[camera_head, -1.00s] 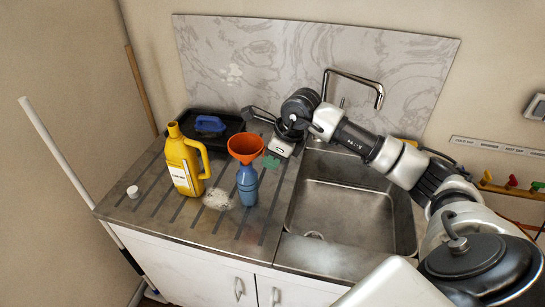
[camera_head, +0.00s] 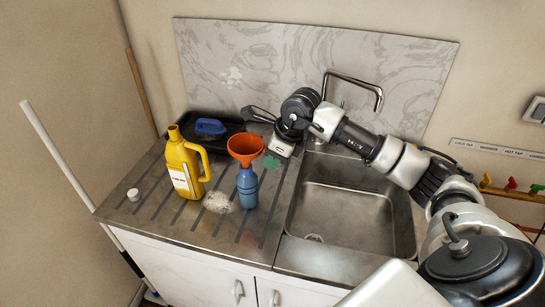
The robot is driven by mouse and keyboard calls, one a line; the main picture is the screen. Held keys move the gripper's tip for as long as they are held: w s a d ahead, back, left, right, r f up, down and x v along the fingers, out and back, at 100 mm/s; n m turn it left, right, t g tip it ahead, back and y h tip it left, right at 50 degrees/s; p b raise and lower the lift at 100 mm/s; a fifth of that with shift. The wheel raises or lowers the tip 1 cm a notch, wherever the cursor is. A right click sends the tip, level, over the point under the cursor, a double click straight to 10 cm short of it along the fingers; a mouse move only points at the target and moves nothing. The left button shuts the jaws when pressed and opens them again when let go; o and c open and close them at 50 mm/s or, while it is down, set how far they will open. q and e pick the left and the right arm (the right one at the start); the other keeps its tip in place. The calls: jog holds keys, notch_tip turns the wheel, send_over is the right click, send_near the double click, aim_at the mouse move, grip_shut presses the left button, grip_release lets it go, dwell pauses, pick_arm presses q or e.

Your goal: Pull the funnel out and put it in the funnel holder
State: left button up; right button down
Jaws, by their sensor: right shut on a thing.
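The orange funnel (camera_head: 246,145) sits mouth up on top of the blue bottle (camera_head: 247,190), which stands upright on the ribbed metal draining board (camera_head: 222,232). The funnel's spout is hidden. My right gripper (camera_head: 257,118) is low behind the funnel, at the back right of it, and is shut on the funnel; the contact itself is hard to see. My left gripper is not in view. I cannot make out for sure which thing is the funnel holder.
A yellow jug (camera_head: 184,165) stands close left of the bottle, with a white cap (camera_head: 133,193) further left. A black tray (camera_head: 225,128) with a blue item (camera_head: 210,126) lies behind. The sink (camera_head: 345,210) and tap (camera_head: 378,95) are right. A rack (camera_head: 518,193) hangs at far right.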

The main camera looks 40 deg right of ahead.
jog(key=shift+r, duration=0.15)
jog(key=shift+r+p, duration=0.8)
jog(key=shift+r, duration=0.75)
